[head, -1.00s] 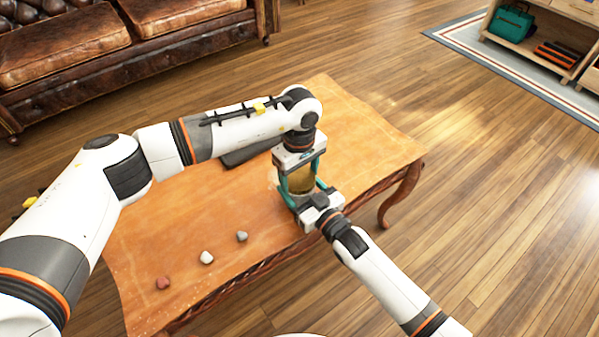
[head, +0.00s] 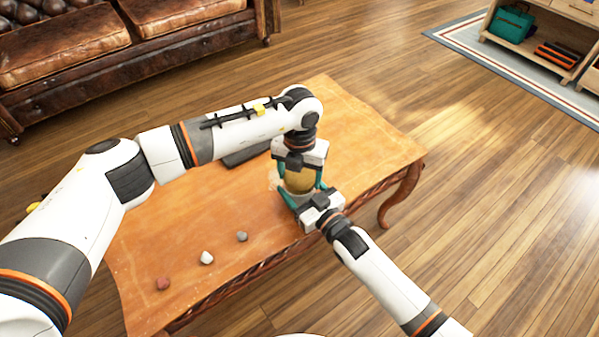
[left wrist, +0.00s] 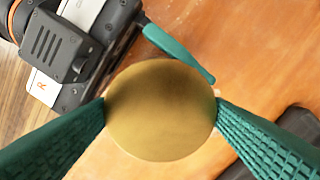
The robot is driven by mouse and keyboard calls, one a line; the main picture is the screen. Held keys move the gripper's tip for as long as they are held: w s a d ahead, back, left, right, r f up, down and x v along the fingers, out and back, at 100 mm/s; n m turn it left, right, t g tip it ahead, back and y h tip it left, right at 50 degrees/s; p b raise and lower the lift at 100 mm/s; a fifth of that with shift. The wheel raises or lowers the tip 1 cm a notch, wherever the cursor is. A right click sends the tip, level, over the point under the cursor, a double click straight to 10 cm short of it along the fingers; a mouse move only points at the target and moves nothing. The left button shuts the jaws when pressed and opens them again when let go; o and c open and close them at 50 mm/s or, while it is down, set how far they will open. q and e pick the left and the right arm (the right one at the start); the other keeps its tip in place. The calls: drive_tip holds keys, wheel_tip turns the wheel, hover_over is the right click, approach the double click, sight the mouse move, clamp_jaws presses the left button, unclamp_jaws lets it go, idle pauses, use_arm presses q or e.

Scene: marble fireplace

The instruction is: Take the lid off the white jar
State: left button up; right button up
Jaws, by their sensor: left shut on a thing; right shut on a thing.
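The jar's round gold lid (left wrist: 160,110) fills the middle of the left wrist view, with a textured teal finger on each side. It also shows in the head view (head: 299,181) between the two grippers. My left gripper (head: 300,172) points down from above and is shut on the lid. My right gripper (head: 303,192) reaches in from the lower right and is shut around the jar below the lid. The white jar body is mostly hidden by the lid and fingers. I cannot tell whether the lid is apart from it.
The jar is over the wooden table (head: 215,205), near its front edge. A red stone (head: 162,283), a white stone (head: 207,258) and a grey stone (head: 242,236) lie to the left. A dark flat object (head: 243,156) lies behind, partly under my left arm.

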sight(300, 177)
use_arm(q)
drive_tip(key=n, duration=0.8)
drive_tip(key=shift+n, duration=0.3)
drive_tip(key=n, duration=0.6)
drive_tip(key=shift+r+n, duration=0.1)
drive_tip(key=shift+n, duration=0.2)
drive_tip(key=shift+r, duration=0.2)
drive_tip(key=shift+r, duration=0.9)
drive_tip(key=shift+r, duration=2)
use_arm(e)
drive_tip(key=o, duration=1.9)
